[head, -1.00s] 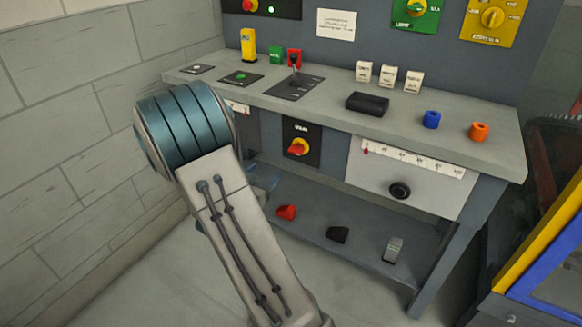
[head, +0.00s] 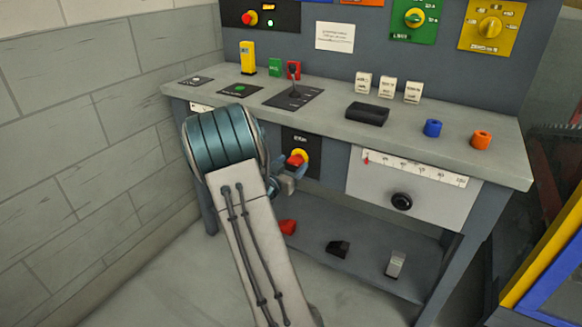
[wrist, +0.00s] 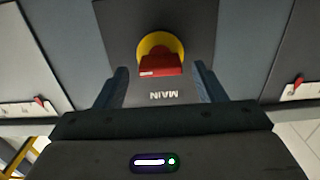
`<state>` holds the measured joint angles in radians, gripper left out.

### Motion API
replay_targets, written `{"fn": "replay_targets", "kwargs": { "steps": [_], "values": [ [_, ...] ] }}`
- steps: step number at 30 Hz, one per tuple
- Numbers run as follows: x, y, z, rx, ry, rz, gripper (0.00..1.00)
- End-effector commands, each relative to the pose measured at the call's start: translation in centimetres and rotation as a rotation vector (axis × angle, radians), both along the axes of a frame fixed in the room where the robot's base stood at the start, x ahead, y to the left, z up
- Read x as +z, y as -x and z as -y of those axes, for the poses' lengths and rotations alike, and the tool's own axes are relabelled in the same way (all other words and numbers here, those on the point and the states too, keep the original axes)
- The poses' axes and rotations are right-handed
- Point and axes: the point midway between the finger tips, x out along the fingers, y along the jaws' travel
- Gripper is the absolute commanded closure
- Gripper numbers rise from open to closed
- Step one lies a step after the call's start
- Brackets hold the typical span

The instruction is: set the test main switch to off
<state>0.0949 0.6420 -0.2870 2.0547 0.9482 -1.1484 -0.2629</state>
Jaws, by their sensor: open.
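The main switch has a red handle on a yellow round base (head: 301,156), set on a black plate in the front of the bench, below the top. In the wrist view its red handle (wrist: 160,66) shows close up, with a pale mark on its end, over the upside-down word MAIN. My gripper (wrist: 161,70) is open, with one dark finger on each side of the handle and visible gaps to both. In the head view my gripper (head: 289,174) is at the switch, partly hidden behind my arm. Contact with the handle cannot be seen.
The bench top (head: 450,152) above carries a lever (head: 294,88), a black block (head: 367,113), and blue and orange rings. A white scale panel with a black knob (head: 402,201) is to the right. A lower shelf (head: 365,268) holds several small parts.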

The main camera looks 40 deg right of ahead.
Motion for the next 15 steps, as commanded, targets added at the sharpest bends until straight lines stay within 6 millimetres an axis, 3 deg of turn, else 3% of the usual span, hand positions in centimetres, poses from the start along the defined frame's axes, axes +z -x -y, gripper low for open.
{"fn": "replay_targets", "kwargs": {
  "steps": [11, 15],
  "values": [
    [0.03, -0.24, 0.64, 0.000, 0.001, 0.000, 0.36],
    [0.03, -0.23, 0.63, 0.000, 0.001, 0.000, 0.73]
  ]
}}
